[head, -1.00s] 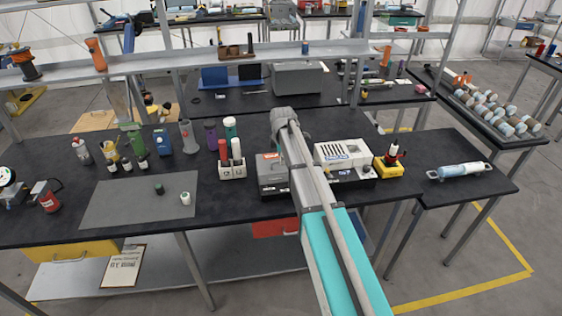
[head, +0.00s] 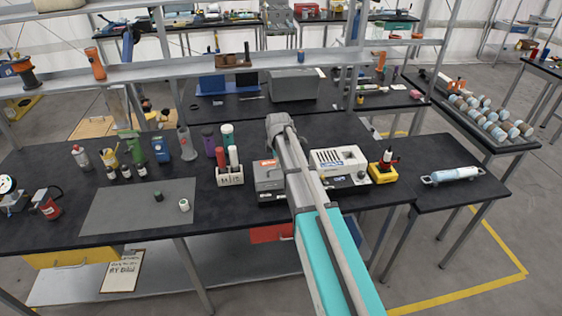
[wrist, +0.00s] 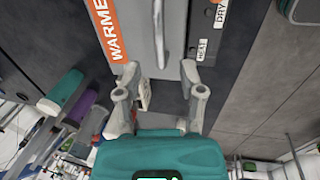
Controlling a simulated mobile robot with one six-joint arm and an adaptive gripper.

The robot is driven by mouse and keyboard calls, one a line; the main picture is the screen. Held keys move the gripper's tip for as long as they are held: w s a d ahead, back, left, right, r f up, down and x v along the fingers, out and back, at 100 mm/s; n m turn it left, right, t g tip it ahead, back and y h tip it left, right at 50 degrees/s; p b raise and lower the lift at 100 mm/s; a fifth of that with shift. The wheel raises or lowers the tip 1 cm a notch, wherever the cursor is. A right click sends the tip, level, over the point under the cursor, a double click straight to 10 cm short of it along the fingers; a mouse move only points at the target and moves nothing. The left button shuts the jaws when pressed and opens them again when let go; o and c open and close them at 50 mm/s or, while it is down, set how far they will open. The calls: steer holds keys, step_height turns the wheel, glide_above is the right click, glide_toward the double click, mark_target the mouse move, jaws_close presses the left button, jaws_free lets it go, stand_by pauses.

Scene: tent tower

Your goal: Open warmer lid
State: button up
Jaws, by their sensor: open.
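The warmer (head: 267,178) is a grey box with an orange label on the dark workbench in the head view. My arm covers its right part. In the wrist view the warmer (wrist: 143,25) fills the top middle, with its orange "WARMER" label at the left. A slim grey handle (wrist: 160,40) stands out from its face, running up the picture. My gripper (wrist: 160,76) is open and empty, its two fingertips on either side of the handle's line. The handle's lower end shows near the gap between them; I cannot tell whether they touch.
A white device (head: 338,160) stands right of the warmer, with a yellow-based tool (head: 383,170) beyond it. A white rack (head: 230,177) with red and white tubes stands close to the left. A grey mat (head: 125,208) lies farther left. A shelf (head: 200,72) runs above the bench's back.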

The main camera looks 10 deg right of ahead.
steer(key=shift+s+r+p, duration=0.95)
steer(key=shift+r+p, duration=3.75)
steer(key=shift+r, duration=0.35)
steer(key=s+a+f+m+b, duration=0.1)
steer(key=s+f+m+b, duration=0.3)
steer(key=s, duration=0.4)
steer(key=shift+a+f+m+g, duration=0.15)
steer(key=shift+a+m+g, duration=0.15)
steer(key=shift+m, duration=0.4)
steer(key=shift+s, duration=0.1)
steer(key=s+a+f+m+b, duration=0.1)
steer(key=s+f+m+b, duration=0.3)
steer(key=s, duration=0.5)
steer(key=s+a+f+m+g+b, duration=0.1)
steer(key=s+f+m+b, duration=0.3)
steer(key=s+m, duration=0.3)
steer(key=shift+s+f+m+g, duration=0.15)
steer(key=shift+s+m+g, duration=0.2)
steer(key=shift+s, duration=0.55)
steer(key=shift+d, duration=0.1)
